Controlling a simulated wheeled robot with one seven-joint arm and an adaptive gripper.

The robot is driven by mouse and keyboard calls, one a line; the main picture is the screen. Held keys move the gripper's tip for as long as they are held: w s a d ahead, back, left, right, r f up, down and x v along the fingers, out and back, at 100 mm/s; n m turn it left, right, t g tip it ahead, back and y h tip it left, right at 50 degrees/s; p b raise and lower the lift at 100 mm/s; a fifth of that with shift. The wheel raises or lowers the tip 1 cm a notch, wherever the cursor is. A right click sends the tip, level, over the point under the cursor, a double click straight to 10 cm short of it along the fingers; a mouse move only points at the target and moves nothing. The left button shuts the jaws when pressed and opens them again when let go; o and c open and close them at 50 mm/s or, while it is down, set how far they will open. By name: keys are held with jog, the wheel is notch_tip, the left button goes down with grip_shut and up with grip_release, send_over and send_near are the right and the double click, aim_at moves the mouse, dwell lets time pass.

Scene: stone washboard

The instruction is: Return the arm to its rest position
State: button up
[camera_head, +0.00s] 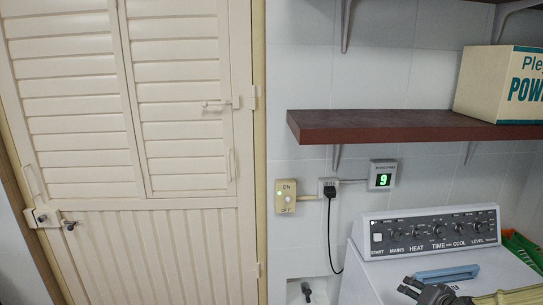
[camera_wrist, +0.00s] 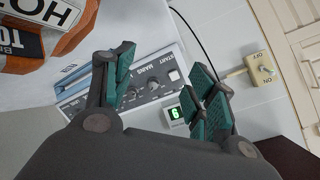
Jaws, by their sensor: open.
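My gripper (camera_head: 430,292) is at the bottom right of the head view, in front of the white machine (camera_head: 375,283). In the wrist view my gripper (camera_wrist: 166,62) has its two green-padded fingers spread apart, with nothing between them. Behind the fingers is the machine's dark control panel (camera_wrist: 150,88), with knobs and labels; the panel also shows in the head view (camera_head: 435,231). Part of my arm (camera_head: 515,296) enters from the lower right. Most of the arm is out of view.
A dark red shelf (camera_head: 400,126) with a box (camera_head: 500,85) hangs above the machine. A switch (camera_head: 286,196), a plugged socket and a lit display (camera_head: 382,175) are on the wall. A louvred door (camera_head: 150,150) stands left. Orange labelled things (camera_wrist: 45,55) are near the gripper.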

jog(key=s+a+f+n+g, duration=0.2)
jog(key=s+a+f+g, duration=0.1)
jog(key=s+a+f, duration=0.4)
jog(key=s+a+f+n+g, duration=0.25)
jog(key=s+a+f, duration=0.25)
jog(key=s+f, duration=0.4)
jog(key=s+a+f+n+g, duration=0.1)
jog(key=s+a+f+g, duration=0.1)
jog(key=s+f, duration=0.35)
jog(key=s+a+f+n+g, duration=0.1)
jog(key=s+a+f+g, duration=0.15)
jog(key=s, duration=0.65)
jog(key=s+a+f+n+g, duration=0.1)
jog(key=s+a+f, duration=0.2)
jog(key=s, duration=0.4)
notch_tip(320, 180, down, 12)
jog(key=b, duration=1.2)
jog(key=shift+d, duration=0.2)
